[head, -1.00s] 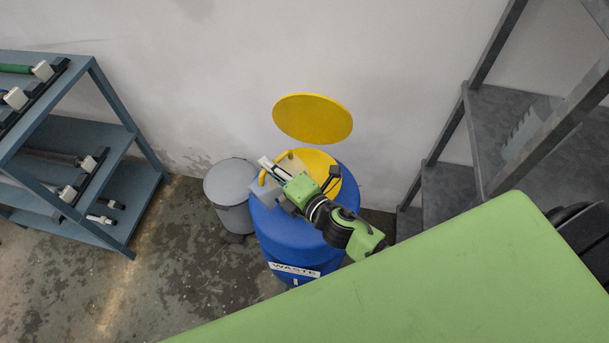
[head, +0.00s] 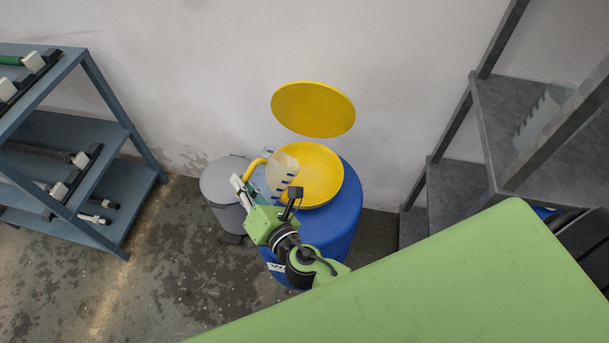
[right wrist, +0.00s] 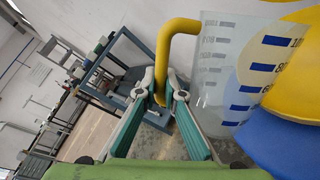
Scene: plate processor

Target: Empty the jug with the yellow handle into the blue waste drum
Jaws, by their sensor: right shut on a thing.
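The clear jug (head: 283,172) with dark level marks is at the left rim of the yellow funnel (head: 320,178), above the blue waste drum (head: 342,220). Its yellow handle (head: 254,166) points left. My right gripper (head: 246,187) is shut on the handle, which also shows between the fingers in the right wrist view (right wrist: 164,62). There the jug (right wrist: 225,85) stands out to the right, with the drum (right wrist: 275,142) behind it. The jug's exact tilt and any liquid in it cannot be told. My left gripper is not in view.
A yellow round lid (head: 313,108) stands open behind the drum. A grey bin (head: 224,184) is left of the drum. Blue shelves (head: 118,200) stand at the left. A grey rack (head: 490,110) at the right holds another clear marked container (head: 540,118).

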